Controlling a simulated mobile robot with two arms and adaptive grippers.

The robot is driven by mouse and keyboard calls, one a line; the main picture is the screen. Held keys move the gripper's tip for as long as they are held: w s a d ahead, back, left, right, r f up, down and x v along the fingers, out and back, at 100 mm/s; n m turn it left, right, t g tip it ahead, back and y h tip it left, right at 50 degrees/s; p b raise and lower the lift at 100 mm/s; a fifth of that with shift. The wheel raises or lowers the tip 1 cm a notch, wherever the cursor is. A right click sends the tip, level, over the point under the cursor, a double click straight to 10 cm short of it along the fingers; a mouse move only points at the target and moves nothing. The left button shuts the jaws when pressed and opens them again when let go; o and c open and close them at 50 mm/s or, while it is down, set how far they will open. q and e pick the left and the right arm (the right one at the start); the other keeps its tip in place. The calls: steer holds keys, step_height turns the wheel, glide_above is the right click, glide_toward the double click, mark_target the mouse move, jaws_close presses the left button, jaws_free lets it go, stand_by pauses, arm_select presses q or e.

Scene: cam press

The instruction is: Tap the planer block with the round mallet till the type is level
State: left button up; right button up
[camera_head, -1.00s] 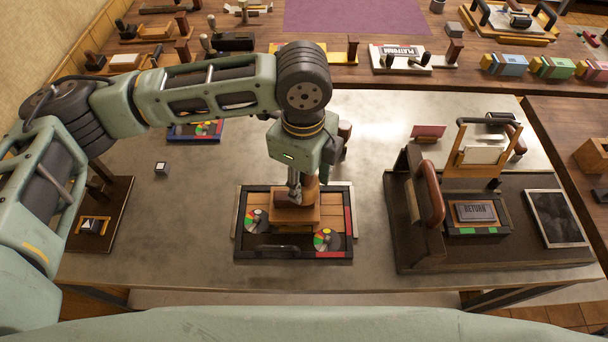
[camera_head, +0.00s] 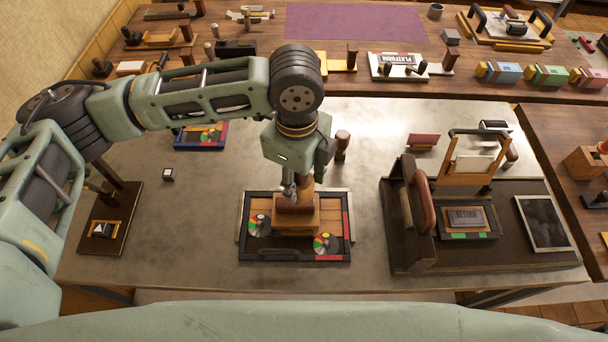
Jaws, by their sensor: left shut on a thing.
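The planer block (camera_head: 304,226), a tan wooden block with a dark brown upper part, sits over the dark-framed type form (camera_head: 345,240). My left gripper (camera_head: 290,188) points down at its top and appears shut on it. The fingers and a tan round piece overlap there, so the exact grip is unclear. The block hides the middle of the form. A round, dark-headed wooden piece (camera_head: 342,143), perhaps the round mallet, stands on the table right of my left wrist. The height of the type cannot be made out. My right gripper is not in view.
Right of the form stands the press (camera_head: 412,255) with a RETURN plate. A small dark stand (camera_head: 120,203) is at the left and a blue-framed tray (camera_head: 183,146) behind. Metal tabletop lies free between the left stand and the form.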

arm_select(q)
steer(key=shift+a, duration=0.6)
step_height(320, 180, down, 5)
steer(key=shift+s+f+b, duration=0.1)
steer(key=shift+b, duration=0.85)
step_height(320, 180, up, 6)
steer(key=p, duration=0.6)
steer(key=shift+f, duration=0.25)
steer(key=shift+f, duration=0.1)
